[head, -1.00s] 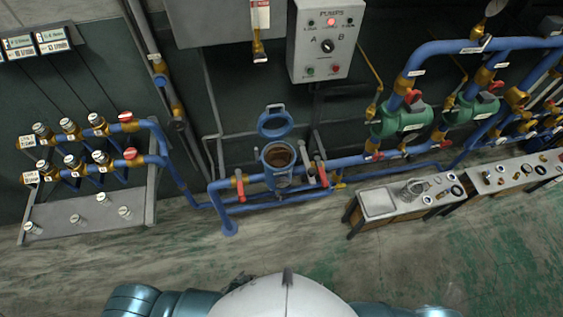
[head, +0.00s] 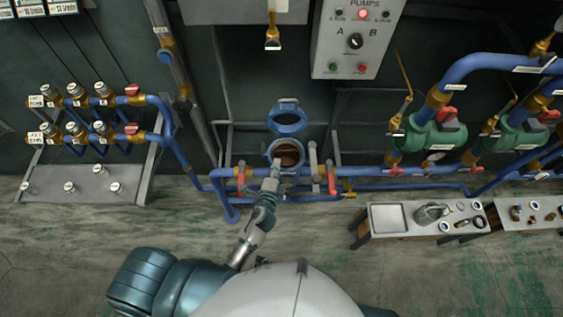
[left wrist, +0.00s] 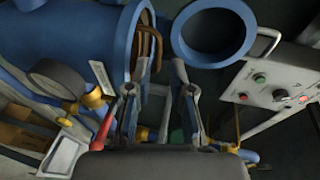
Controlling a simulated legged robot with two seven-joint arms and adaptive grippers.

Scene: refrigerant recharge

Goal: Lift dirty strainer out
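The dirty strainer (head: 291,157) is a brown basket inside the blue strainer housing (head: 270,151), whose round blue lid (head: 287,118) stands open behind it. In the left wrist view the strainer shows as a brown curved edge (left wrist: 152,42) at the mouth of the housing (left wrist: 85,42), with the ring-shaped lid (left wrist: 248,32) to the right. My left gripper (head: 275,172) is at the near side of the housing mouth. In the left wrist view its fingers (left wrist: 160,75) are apart, with nothing clearly held between them. My right gripper is not in view.
Blue pipes with red-handled valves (head: 331,180) flank the housing. A pump control box (head: 355,40) hangs above right. A low bench with a metal tray (head: 388,219) and loose parts stands at right. A valve rack (head: 110,185) stands at left. The floor in front is clear.

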